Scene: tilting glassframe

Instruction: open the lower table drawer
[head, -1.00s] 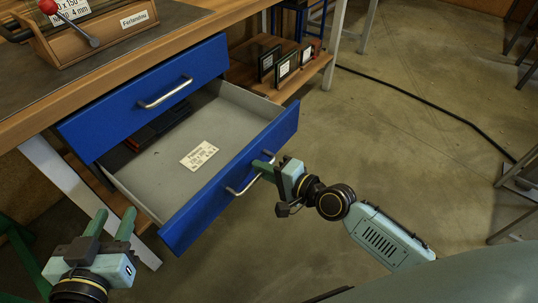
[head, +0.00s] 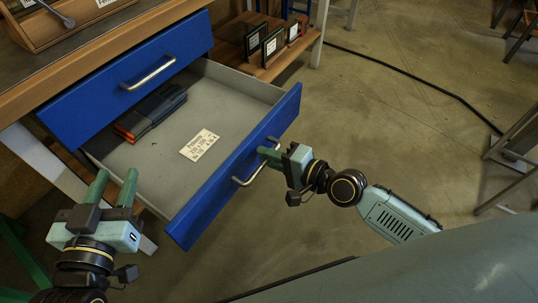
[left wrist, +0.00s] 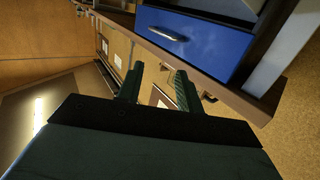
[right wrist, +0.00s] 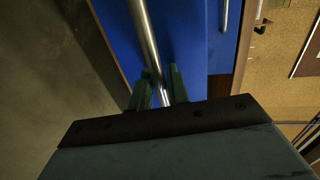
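The lower table drawer (head: 205,207), with a blue front and grey inside, stands pulled far out from under the closed upper drawer (head: 110,98). My right gripper (head: 266,155) is at the metal handle (head: 240,182) of the lower drawer. In the right wrist view, the handle bar (right wrist: 146,35) runs between the fingers (right wrist: 160,88), which are closed on it. My left gripper (head: 117,176) is open and empty, left of the drawer and apart from it. The left wrist view shows its two separated fingers (left wrist: 157,85).
The drawer holds a white label card (head: 199,144) and dark, orange-ended boxes (head: 150,113). The wooden table top (head: 60,85) is above. A low shelf (head: 285,62) carries small framed pieces.

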